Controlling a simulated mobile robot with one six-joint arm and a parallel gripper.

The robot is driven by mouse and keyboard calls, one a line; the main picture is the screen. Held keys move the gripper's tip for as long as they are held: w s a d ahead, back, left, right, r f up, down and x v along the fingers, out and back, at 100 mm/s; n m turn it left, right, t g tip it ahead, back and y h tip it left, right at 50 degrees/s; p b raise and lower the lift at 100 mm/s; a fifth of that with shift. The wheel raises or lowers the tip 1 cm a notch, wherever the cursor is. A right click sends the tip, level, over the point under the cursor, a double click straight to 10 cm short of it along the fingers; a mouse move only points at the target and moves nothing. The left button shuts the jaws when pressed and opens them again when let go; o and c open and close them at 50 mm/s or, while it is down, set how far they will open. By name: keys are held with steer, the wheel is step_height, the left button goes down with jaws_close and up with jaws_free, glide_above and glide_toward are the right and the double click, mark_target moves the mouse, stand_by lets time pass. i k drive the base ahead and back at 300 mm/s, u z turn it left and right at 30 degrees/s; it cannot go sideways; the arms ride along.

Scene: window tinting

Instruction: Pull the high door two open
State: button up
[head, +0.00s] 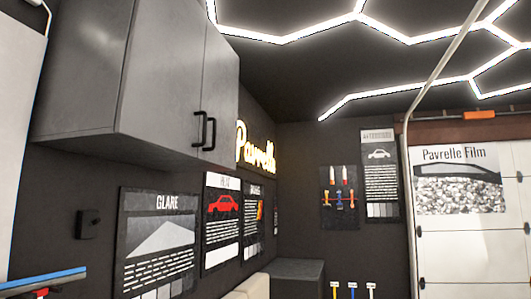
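A dark grey wall cabinet (85,75) hangs high at the upper left in the head view. Its front has two tall doors, a nearer left one (165,70) and a farther right one (223,90). Both look shut, with a thin seam between them. Each has a black bar handle low by the seam: the left door's handle (197,129) and the right door's handle (210,134). No label shows which is door two. My gripper is not in view.
Posters, including a "GLARE" one (158,245), hang below the cabinet. A low dark counter (295,268) stands in the far corner. A pale pole (404,150) rises at right before a white panelled door (455,245). A blue-edged bar (45,275) is at lower left.

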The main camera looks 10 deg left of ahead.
mark_target(220, 79)
steer(key=i, duration=2.9)
steer(key=u, duration=1.85)
